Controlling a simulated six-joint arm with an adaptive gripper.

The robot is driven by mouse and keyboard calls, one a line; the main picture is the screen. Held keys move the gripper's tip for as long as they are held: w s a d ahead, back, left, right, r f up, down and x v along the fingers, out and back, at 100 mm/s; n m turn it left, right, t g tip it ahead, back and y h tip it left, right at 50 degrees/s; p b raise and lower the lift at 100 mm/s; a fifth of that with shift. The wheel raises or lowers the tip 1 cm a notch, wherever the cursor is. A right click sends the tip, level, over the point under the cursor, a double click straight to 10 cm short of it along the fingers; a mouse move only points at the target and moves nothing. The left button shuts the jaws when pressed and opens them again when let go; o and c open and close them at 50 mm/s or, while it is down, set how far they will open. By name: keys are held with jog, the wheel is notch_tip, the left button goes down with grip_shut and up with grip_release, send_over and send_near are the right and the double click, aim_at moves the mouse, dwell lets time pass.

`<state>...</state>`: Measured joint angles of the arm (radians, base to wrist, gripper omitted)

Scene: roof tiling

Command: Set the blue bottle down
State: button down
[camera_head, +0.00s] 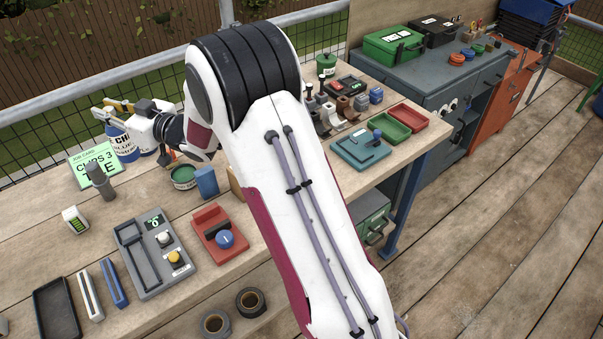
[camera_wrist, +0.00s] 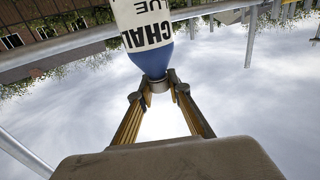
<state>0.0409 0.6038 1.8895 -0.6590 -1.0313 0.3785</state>
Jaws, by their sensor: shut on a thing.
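The blue bottle (camera_head: 122,149) has a white label with dark lettering and stands near the back edge of the workbench in the head view, behind the green job card (camera_head: 92,165). In the wrist view the bottle (camera_wrist: 148,30) appears upside down, its blue shoulder tapering to a narrow neck. My gripper (camera_wrist: 158,84) has its yellow fingers closed on that neck. In the head view my gripper (camera_head: 117,110) is at the bottle's top. I cannot tell whether the bottle's base touches the bench.
A green tin (camera_head: 184,177), a blue block (camera_head: 207,182) and a grey upright tool (camera_head: 100,180) stand close by. A grey tray with buttons (camera_head: 152,258) and a red tray (camera_head: 219,234) lie nearer the front. A railing (camera_head: 70,108) runs behind the bench.

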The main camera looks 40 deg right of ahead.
jog(key=s+d+m+t+h, duration=0.15)
jog(key=s+d, duration=0.25)
jog(key=d, duration=0.9)
jog(key=s+d+m+h, duration=0.1)
jog(key=s+d+h, duration=0.2)
jog(key=d, duration=1)
jog(key=s+d+m+h, duration=0.3)
jog(key=s+d+h, duration=0.1)
jog(key=s+d, duration=1.35)
jog(key=shift+t, duration=0.35)
jog(key=shift+w+d+f, duration=0.15)
jog(key=shift+f, duration=0.95)
jog(key=shift+w+d+f, duration=0.1)
jog(key=shift+f, duration=1.1)
jog(key=shift+f, duration=2.85)
